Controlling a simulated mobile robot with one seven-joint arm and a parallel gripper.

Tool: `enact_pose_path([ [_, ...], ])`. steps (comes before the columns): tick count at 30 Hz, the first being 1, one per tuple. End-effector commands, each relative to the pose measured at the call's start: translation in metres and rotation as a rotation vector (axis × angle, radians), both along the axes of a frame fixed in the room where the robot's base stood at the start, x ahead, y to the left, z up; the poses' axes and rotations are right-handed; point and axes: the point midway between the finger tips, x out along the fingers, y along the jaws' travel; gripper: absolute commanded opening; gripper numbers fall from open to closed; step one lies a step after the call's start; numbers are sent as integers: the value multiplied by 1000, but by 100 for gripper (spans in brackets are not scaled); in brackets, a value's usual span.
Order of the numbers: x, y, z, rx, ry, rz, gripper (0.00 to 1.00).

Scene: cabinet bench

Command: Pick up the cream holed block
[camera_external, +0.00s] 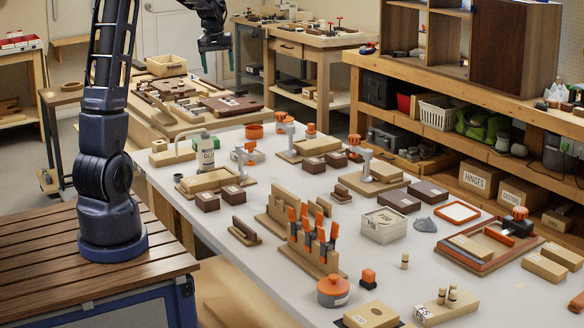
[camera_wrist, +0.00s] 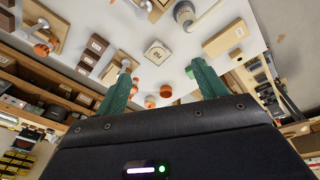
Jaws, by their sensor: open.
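A cream block (camera_external: 432,317) with small wooden pegs standing upright on it lies at the front right of the white table in the external view. It best fits the cream holed block, but any holes are too small to make out. My gripper (camera_external: 214,46) is high at the top of the external view, far from that block. In the wrist view my gripper (camera_wrist: 158,66) shows two green fingers spread apart with nothing between them. A pale, labelled square box (camera_wrist: 157,53) appears beyond the fingers. I cannot tell whether the cream block shows in the wrist view.
The white table (camera_external: 300,212) is crowded. An orange-handled tool rack (camera_external: 316,262), an orange pot (camera_external: 333,291), a labelled pale box (camera_external: 384,226) and a glue bottle (camera_external: 207,150) stand on it. Other cream blocks (camera_external: 545,267) lie at the right. A shelf bench (camera_external: 440,85) runs behind.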

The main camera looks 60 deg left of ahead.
Motion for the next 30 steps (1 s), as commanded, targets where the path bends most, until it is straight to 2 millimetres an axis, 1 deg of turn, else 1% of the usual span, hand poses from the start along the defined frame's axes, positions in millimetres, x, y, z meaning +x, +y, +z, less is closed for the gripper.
enact_pose_path([
  [1, 3, 21, -11, -8, 8, 36, 71],
  [5, 7, 72, -37, -24, 24, 124, 71],
  [6, 7, 87, -46, -28, 29, 151, 71],
  [8, 7, 110, -59, -36, 36, 190, 71],
  [9, 6, 126, -68, -41, 40, 219, 71],
  [13, -1, 176, -100, -56, 54, 305, 71],
  [15, -6, 203, -119, -65, 62, 351, 71],
  [17, -13, 225, -136, -72, 70, 392, 71],
  [18, -18, 240, -148, -77, 74, 418, 71],
  [20, -25, 262, -165, -85, 81, 457, 71],
  [21, -32, 276, -177, -90, 85, 485, 71],
  [23, -41, 297, -195, -95, 92, 523, 71],
  [24, -48, 310, -208, -100, 97, 547, 71],
  [27, -64, 338, -234, -110, 105, 602, 71],
  [30, -77, 357, -254, -117, 111, 643, 71],
])
